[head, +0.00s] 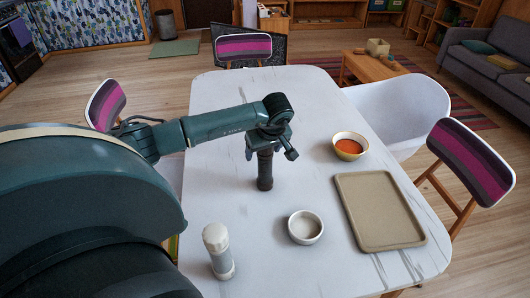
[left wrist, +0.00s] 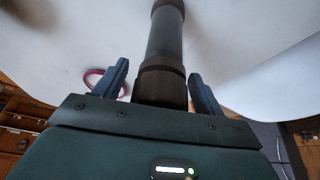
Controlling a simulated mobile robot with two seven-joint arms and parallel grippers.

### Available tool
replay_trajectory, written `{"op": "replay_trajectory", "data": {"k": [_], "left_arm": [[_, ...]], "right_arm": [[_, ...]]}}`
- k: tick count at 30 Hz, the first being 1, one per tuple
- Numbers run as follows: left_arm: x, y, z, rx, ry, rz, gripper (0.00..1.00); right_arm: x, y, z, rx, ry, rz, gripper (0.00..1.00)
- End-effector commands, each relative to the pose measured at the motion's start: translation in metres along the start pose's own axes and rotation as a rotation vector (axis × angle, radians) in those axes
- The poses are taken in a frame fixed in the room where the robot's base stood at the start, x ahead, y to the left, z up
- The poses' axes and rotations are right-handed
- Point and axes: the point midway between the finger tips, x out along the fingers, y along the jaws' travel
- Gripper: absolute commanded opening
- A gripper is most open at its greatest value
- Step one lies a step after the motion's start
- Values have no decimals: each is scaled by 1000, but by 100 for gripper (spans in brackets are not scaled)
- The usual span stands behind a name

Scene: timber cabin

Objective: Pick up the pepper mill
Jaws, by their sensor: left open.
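The dark pepper mill (head: 265,172) stands upright near the middle of the white table. My left gripper (head: 270,146) is over its top end, with the arm reaching in from the left. In the left wrist view the pepper mill (left wrist: 166,45) runs between the two fingers of my left gripper (left wrist: 162,82). There is a gap on each side of it, so the gripper is open and not closed on it. The top of the mill is partly hidden by the gripper in the head view. My right gripper does not show.
On the white table (head: 215,100) stand a white-topped shaker (head: 218,252), a small pale bowl (head: 305,228), a bowl of orange food (head: 349,147) and a tan tray (head: 346,195). Chairs surround the table. The far part of the tabletop is clear.

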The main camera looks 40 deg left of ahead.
Motion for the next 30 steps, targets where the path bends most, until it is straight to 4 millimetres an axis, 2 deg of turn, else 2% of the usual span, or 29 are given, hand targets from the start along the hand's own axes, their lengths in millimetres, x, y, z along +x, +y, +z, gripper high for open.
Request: {"op": "replay_trajectory", "data": {"k": [2, 26, 30], "left_arm": [[0, 0, 0, 0, 0, 0, 68], [-1, 0, 0, 0, 0, 0, 2], [-1, 0, -1, -1, 1, 1, 0]], "right_arm": [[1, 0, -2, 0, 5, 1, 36], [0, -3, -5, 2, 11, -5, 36], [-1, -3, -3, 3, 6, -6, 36]]}}
